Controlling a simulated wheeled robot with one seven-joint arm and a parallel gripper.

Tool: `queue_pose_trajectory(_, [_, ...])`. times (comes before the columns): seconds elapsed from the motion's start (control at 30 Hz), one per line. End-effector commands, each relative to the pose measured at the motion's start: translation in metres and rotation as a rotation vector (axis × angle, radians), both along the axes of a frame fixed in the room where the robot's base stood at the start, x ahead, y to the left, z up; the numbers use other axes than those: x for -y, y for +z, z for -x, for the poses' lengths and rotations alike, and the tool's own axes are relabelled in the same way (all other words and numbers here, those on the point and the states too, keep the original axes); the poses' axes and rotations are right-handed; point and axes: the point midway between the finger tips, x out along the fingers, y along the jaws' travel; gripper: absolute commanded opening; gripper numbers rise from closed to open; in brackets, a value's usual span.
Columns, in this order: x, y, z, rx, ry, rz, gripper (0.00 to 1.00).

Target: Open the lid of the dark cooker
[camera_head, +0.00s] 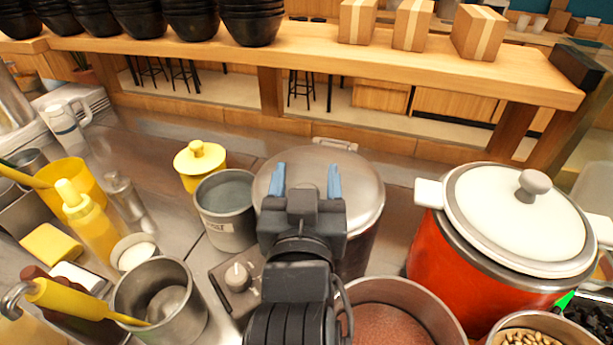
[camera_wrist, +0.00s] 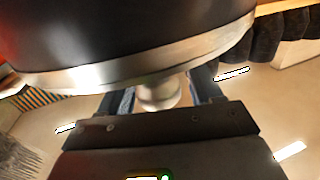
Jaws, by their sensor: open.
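The dark cooker (camera_head: 361,240) stands in the middle of the counter in the head view, its round metal lid (camera_head: 362,187) seated on it. My gripper (camera_head: 306,180) is over the near part of the lid, its two blue fingertips spread apart and pointing away from me. The lid's knob is hidden by my gripper in the head view. The wrist view looks upside down: the dark cooker body (camera_wrist: 130,30) fills the top, with the lid's bright rim (camera_wrist: 90,75) below it. The pale metal knob (camera_wrist: 158,93) lies between the open fingers of my gripper (camera_wrist: 162,98), with no clear contact.
A red cooker (camera_head: 440,260) with a white lid stands right. A grey pot (camera_head: 227,212) and a yellow-lidded container (camera_head: 200,165) are close on the left. A pan of reddish-brown food (camera_head: 390,320) is in front. A wooden shelf (camera_head: 330,60) with bowls and boxes runs behind.

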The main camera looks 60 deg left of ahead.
Motion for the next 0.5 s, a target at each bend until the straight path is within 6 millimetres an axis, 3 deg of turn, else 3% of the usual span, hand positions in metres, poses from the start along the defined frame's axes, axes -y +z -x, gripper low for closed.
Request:
queue_pose_trajectory(0.1, [0.0002, -0.0001, 0.0, 0.0, 0.0, 0.0, 0.64])
queue_pose_trajectory(0.5, [0.0004, 0.0, 0.0001, 0.0, 0.0, 0.0, 0.25])
